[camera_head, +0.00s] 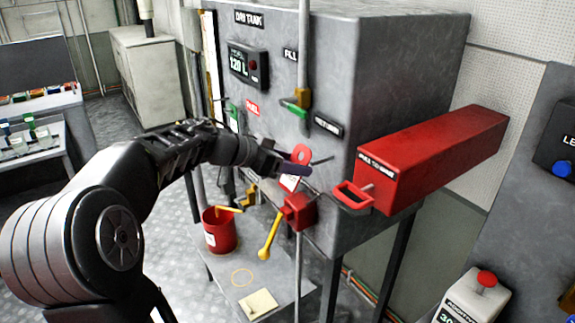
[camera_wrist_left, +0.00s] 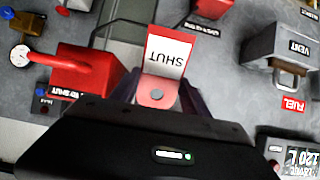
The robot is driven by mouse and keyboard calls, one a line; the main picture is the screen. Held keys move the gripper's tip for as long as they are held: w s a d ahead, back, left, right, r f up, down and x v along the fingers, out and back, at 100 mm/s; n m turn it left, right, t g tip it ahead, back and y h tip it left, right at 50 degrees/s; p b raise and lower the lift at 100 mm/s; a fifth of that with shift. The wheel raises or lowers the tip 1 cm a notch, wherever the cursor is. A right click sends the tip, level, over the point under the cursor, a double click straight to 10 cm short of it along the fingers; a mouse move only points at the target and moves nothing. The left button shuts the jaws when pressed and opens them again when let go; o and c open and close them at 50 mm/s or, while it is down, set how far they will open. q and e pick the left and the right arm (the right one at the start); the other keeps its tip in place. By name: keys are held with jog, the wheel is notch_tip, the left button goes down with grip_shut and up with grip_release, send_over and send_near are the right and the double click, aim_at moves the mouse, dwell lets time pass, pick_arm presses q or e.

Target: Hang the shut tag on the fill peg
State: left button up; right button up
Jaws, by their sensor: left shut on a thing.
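The shut tag is a white card with a red end and a round hole. In the head view its red end (camera_head: 301,153) shows above my left gripper (camera_head: 296,170) and its white part (camera_head: 289,182) below. In the left wrist view the tag (camera_wrist_left: 166,52) reads SHUT upside down, its red holed end between the fingers of my left gripper (camera_wrist_left: 157,92). The gripper is shut on it in front of the grey tank. A thin dark rod (camera_head: 322,160) sticks out just right of the gripper; I cannot tell whether it is the fill peg. My right gripper is not in view.
A red box with a pull handle (camera_head: 352,196) juts out at right. Below are a red valve with yellow lever (camera_head: 269,234) and a red bucket (camera_head: 220,230).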

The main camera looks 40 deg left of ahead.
pick_arm(q)
jog(key=shift+x, duration=0.95)
jog(key=shift+w+d+f+t+h+b, duration=0.25)
jog(key=shift+w+f+t+b, duration=0.55)
jog(key=shift+b, duration=2)
jog(key=shift+w+d+f+t+h+b, duration=0.3)
jog(key=shift+w+f+t+b, duration=0.5)
jog(key=shift+b, duration=2.05)
jog(key=shift+w+d+f+t+h+b, duration=0.35)
jog(key=shift+w+t+b, duration=0.75)
jog(key=shift+b, duration=1.7)
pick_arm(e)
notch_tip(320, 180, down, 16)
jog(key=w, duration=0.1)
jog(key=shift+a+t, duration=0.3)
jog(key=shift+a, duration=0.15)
pick_arm(q)
jog(key=shift+s+a, duration=0.15)
jog(key=shift+s, duration=0.05)
jog(key=shift+f+p, duration=0.1)
jog(key=shift+p, duration=0.2)
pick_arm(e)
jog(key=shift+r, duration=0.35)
pick_arm(q)
jog(key=o, duration=1.3)
jog(key=shift+c, duration=0.2)
